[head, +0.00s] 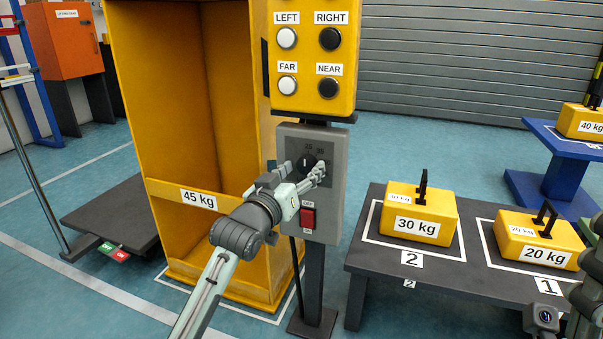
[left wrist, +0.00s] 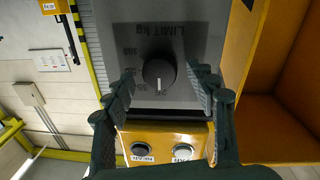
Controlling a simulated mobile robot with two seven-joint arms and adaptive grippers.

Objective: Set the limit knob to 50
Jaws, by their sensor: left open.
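The limit knob (head: 308,165) is a round black dial on the grey control box (head: 335,190). It also shows in the left wrist view (left wrist: 158,74), where the panel appears upside down with the words LIMIT kg. The knob's white mark points at the 25 label (left wrist: 162,93). A label that looks like 50 (left wrist: 139,90) lies beside it on the dial. My left gripper (head: 303,175) is open in front of the box, with one finger on each side of the knob. In the left wrist view, gaps show between the fingers (left wrist: 165,76) and the knob.
A red switch (head: 308,217) sits below the knob. A yellow panel (head: 313,50) with LEFT, RIGHT, FAR and NEAR buttons is above. A yellow 45 kg frame (head: 185,197) stands at left. A dark table (head: 390,258) carries 30 kg and 20 kg weights (head: 418,214). My right arm shows at lower right.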

